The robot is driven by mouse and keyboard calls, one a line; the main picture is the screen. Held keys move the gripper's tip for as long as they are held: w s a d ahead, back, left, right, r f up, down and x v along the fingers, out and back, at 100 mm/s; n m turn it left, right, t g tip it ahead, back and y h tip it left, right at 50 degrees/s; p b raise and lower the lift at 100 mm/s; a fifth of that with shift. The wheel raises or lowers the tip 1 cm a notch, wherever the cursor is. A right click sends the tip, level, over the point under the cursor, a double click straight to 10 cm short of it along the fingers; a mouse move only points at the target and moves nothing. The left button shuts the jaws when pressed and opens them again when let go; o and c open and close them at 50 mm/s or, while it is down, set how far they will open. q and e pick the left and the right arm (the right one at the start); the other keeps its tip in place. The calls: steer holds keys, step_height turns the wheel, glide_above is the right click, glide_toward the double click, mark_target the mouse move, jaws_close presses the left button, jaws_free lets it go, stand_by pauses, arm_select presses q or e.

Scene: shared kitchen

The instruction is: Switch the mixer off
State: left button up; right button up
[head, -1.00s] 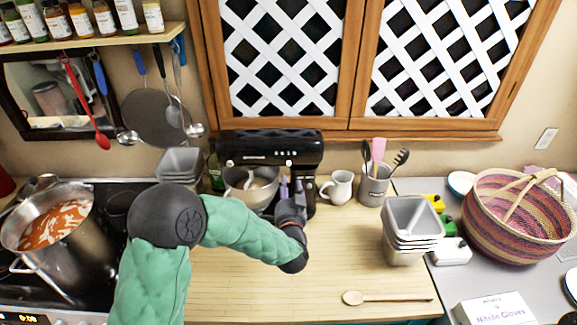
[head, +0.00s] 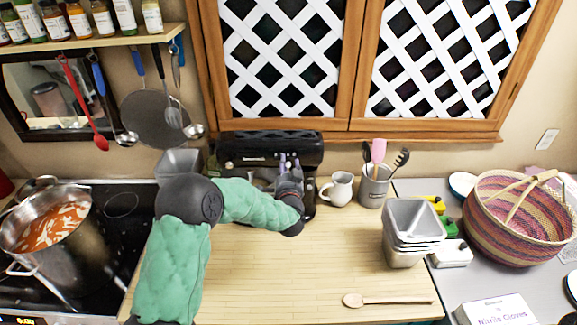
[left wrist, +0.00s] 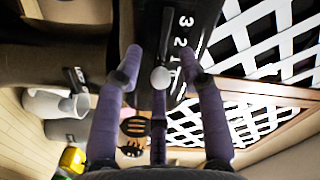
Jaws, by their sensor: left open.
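The black mixer (head: 235,146) stands against the back wall beneath the lattice doors. In the left wrist view, its dark side (left wrist: 205,18) carries the white marks 3, 2 and 1, with a pale round knob (left wrist: 161,77) beside them. My left gripper (head: 288,160) is open, with its purple fingers raised at the mixer's front right. In the left wrist view, its fingers (left wrist: 162,62) stand on either side of the knob; I cannot tell whether they touch it. My arm hides the mixer's bowl in the head view. My right gripper is out of view.
A white jug (head: 340,188) and a utensil crock (head: 374,186) stand right of the mixer. Stacked loaf tins (head: 408,218) and a wooden spoon (head: 385,300) are on the counter. A soup pot (head: 75,262) is on the stove at left. The counter's middle is clear.

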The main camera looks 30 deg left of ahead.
arm_select(q)
jaws_close()
steer(key=shift+w+d, duration=0.6)
steer(key=shift+d, duration=0.35)
steer(key=shift+c, duration=1.9)
jaws_free()
steer(key=o, duration=0.4)
steer(key=shift+w+d, duration=0.15)
